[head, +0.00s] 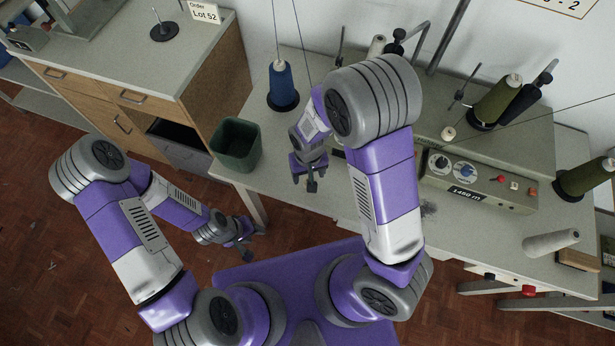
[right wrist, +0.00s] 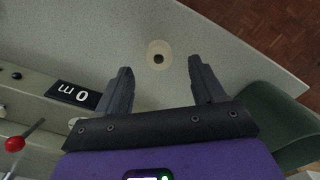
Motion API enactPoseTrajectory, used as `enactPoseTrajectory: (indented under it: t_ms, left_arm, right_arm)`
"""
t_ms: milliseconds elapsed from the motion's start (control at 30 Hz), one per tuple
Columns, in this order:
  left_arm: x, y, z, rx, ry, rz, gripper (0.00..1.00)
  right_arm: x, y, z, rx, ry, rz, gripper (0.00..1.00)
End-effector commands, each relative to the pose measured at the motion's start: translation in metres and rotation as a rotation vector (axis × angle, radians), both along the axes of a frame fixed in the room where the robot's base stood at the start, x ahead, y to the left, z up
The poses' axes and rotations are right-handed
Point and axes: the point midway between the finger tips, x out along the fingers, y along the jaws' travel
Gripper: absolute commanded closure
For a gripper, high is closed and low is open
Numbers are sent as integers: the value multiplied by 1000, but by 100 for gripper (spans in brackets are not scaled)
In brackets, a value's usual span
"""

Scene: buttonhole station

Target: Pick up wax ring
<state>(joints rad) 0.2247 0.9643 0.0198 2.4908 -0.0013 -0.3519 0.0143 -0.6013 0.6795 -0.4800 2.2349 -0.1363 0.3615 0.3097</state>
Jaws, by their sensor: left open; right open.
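The wax ring (right wrist: 159,54) is a small cream disc with a dark hole. It lies flat on the grey table top, seen in the right wrist view ahead of and between my right gripper's fingers. My right gripper (right wrist: 160,85) is open and empty; in the head view it hangs over the table (head: 304,182) beside the green bin. I cannot make out the ring in the head view, where my right arm covers part of the table. My left gripper (head: 250,243) is open and empty, low in front of the table, over the floor.
A dark green bin (head: 236,145) stands at the table's left end, close to my right gripper. A control box (head: 480,184) with knobs and a number label is on the right. Thread cones, including a blue one (head: 283,86), stand behind. A wooden cabinet (head: 215,75) is at left.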

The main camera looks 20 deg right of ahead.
Motion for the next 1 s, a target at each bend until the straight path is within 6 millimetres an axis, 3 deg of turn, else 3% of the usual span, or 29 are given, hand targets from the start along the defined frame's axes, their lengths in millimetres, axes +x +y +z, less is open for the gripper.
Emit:
enactPoseTrajectory:
  t_ms: [300, 600, 1000]
  left_arm:
    - [0, 0, -13, 0, 0, 0, 57]
    - [0, 0, -13, 0, 0, 0, 57]
    - [0, 0, -13, 0, 0, 0, 57]
  right_arm:
    - [-1, -3, -46, -1, 2, 0, 32]
    - [0, -2, -49, 0, 0, -1, 32]
    - [0, -2, -49, 0, 0, -1, 91]
